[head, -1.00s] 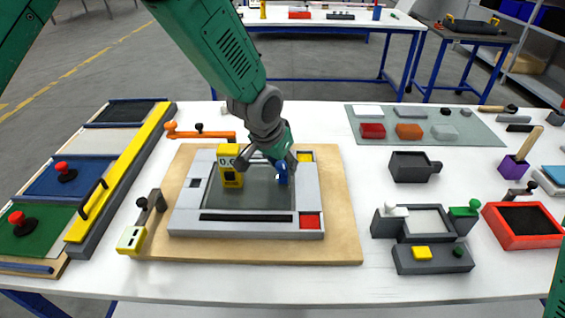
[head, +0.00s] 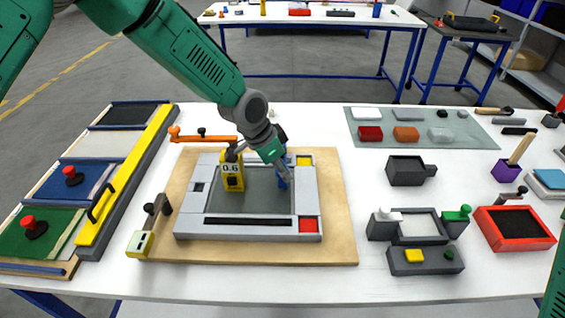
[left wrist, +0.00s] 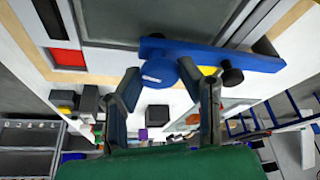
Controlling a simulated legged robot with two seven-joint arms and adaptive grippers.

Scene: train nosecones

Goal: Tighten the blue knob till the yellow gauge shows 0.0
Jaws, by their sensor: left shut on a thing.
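The yellow gauge (head: 232,178) stands upright inside the grey frame (head: 305,202) and reads 0.6. The blue knob (head: 283,179) is at the frame's right inner side, partly covered by my left gripper (head: 280,174) in the head view. In the left wrist view the round blue knob (left wrist: 160,73) sits on a blue bar (left wrist: 235,57), between the fingertips of my left gripper (left wrist: 160,75). The left gripper is shut on the knob. My right gripper is out of view; only a bit of my green right arm shows at the right edge.
The frame lies on a wooden board (head: 340,225) on the white table. An orange clamp (head: 205,137) and a black clamp with a pale yellow end (head: 140,244) hold the board. A dark grey cup (head: 405,171) and a red tray (head: 490,232) stand to the right.

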